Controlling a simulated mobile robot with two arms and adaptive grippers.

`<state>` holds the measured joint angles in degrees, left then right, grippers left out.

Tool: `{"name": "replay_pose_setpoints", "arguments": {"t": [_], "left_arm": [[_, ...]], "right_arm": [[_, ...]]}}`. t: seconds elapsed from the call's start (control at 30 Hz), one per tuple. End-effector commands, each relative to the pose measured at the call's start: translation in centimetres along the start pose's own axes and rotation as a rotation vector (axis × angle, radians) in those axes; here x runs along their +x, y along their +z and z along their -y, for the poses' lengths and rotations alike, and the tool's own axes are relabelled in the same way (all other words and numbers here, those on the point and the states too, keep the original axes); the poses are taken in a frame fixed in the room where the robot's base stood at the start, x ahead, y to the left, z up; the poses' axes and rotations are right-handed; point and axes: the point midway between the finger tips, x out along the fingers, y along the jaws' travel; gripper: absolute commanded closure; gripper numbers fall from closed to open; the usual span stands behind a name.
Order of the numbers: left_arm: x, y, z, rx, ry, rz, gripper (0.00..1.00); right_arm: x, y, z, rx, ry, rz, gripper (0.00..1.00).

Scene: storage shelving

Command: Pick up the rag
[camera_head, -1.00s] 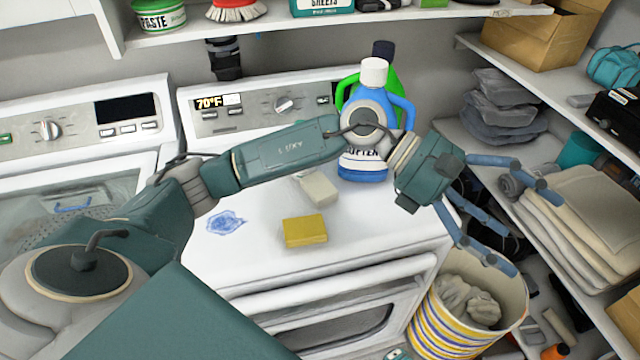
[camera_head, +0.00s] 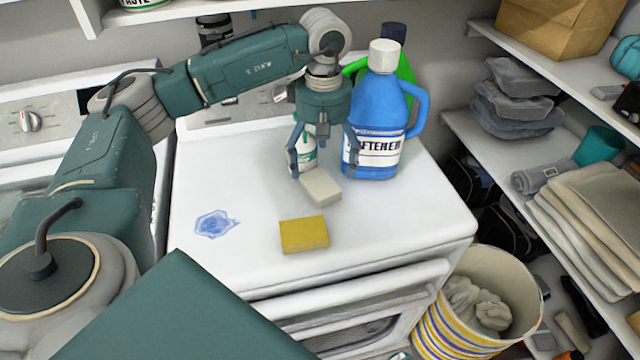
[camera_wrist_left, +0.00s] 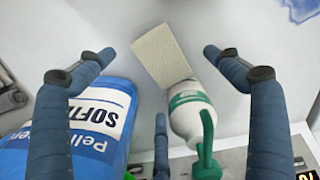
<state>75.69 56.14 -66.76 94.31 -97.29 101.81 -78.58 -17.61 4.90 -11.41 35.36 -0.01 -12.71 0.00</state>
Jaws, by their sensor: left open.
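A small pale beige block with a woven-looking surface (camera_head: 321,188), which may be the folded rag, lies on the white washer top (camera_head: 260,190). It also shows in the left wrist view (camera_wrist_left: 160,55), between the spread fingers. My left gripper (camera_head: 322,170) is open and points down, just behind and above this block, with nothing held. A white and green bottle (camera_head: 305,152) stands behind the block among the fingers. It shows in the wrist view (camera_wrist_left: 188,115); whether a finger touches it I cannot tell. My right gripper is not in view.
A blue softener bottle (camera_head: 378,115) stands close right of the gripper. A yellow sponge (camera_head: 304,234) and a blue smear (camera_head: 215,223) are nearer the front. Grey cloths (camera_head: 478,303) lie in a striped basket (camera_head: 462,330). Folded towels (camera_head: 585,215) lie on the right shelf.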

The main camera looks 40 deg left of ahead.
Motion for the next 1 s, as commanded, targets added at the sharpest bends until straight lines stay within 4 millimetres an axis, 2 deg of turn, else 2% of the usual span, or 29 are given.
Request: {"name": "replay_pose_setpoints", "arguments": {"t": [0.13,0.27,0.4,0.67,0.77,0.9,1.0], "left_arm": [[1.1,0.0,-0.1,0.001,-0.004,0.002,0.09],[3.1,0.0,-0.6,0.002,-0.004,0.003,0.09],[4.9,-0.1,-0.5,0.001,-0.003,0.002,0.09],[5.4,-0.1,-0.6,0.001,0.001,0.002,0.09],[5.4,-0.1,-0.6,0.001,0.001,0.002,0.25],[5.4,-0.1,-0.6,0.001,0.001,0.002,0.53],[5.4,-0.1,-0.6,0.001,0.001,0.002,0.54]], "right_arm": [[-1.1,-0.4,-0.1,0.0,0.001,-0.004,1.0],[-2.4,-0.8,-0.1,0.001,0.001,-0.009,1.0],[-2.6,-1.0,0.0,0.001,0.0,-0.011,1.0],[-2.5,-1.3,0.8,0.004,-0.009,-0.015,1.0],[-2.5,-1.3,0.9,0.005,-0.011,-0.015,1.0],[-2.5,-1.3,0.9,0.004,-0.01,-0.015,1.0],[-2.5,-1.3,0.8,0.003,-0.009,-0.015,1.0]]}}
